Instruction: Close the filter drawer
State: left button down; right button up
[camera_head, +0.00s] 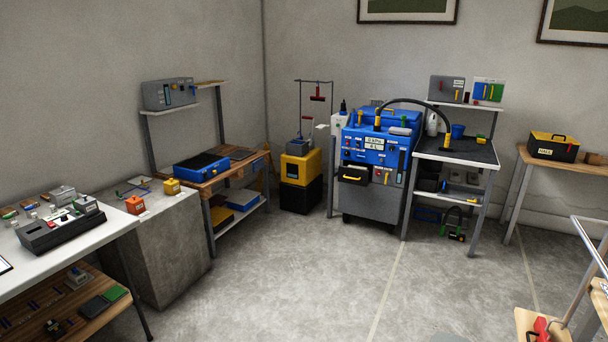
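A blue and grey machine (377,155) stands against the back wall, with gauges, labels and small knobs on its front. A dark drawer with a yellow handle (354,175) sits low on the left of its blue front panel. It appears to stick out from the front, though it is small at this distance. A black hose (415,101) arches from the top of the machine to the bench on its right. Neither of my grippers shows in the head view.
Open concrete floor (310,275) lies in front of the machine. A yellow and black unit (301,180) stands to its left, and a shelved bench (456,150) adjoins its right. Tables line the left side. A cart with a metal handle (590,250) is at the right edge.

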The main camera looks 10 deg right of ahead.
aim_at(352, 176)
jog(key=i+z, duration=0.45)
jog(key=i, duration=1)
